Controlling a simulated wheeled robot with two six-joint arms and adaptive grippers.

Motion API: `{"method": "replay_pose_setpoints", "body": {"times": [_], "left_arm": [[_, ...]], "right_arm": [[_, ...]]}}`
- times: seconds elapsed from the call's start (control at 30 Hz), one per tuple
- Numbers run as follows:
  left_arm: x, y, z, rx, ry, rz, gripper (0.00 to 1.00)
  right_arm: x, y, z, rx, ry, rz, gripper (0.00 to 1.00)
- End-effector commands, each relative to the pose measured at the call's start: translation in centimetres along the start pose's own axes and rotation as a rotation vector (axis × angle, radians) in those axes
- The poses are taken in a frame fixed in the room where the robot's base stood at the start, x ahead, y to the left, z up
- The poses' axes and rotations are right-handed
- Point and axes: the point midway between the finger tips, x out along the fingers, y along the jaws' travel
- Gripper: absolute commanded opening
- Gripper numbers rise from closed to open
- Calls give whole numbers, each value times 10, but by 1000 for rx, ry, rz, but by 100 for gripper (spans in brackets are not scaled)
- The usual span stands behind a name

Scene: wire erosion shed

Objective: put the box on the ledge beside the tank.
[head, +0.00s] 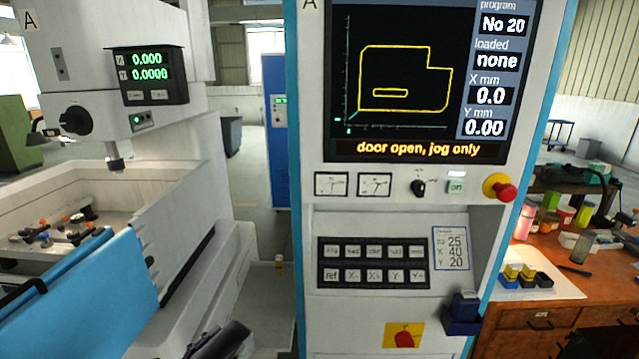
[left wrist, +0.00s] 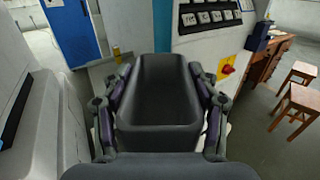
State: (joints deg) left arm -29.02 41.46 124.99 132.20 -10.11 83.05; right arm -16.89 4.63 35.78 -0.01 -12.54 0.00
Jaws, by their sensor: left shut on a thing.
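A dark grey open-topped box (left wrist: 166,95) is held between the fingers of my left gripper (left wrist: 160,105) in the left wrist view. The fingers press on its two side walls, and the box looks empty. A pale ledge (head: 268,305) lies between the tank and the control cabinet. My gripper is in front of this ledge, nearer to me. My right gripper is out of view.
The control cabinet (head: 395,225) bounds the ledge on the right, with a red stop button (head: 504,190). A small yellow-topped item (head: 279,264) stands at the ledge's back. A blue holder (head: 462,315) juts from the cabinet. A cluttered wooden bench (head: 545,290) is at the right.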

Motion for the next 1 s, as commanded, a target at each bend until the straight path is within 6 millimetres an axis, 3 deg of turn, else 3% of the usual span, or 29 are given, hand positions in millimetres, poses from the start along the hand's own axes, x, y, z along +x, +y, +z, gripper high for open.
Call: {"method": "replay_pose_setpoints", "body": {"times": [0.27,0.5,0.7,1.0], "left_arm": [[1,11,-19,-6,-3,134,19],[3,17,-50,-14,-3,306,19],[7,15,-77,-13,-1,432,19],[13,6,-102,-12,-1,533,19]], "right_arm": [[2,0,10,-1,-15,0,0],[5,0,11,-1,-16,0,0],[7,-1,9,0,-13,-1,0],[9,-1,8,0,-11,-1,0]]}}
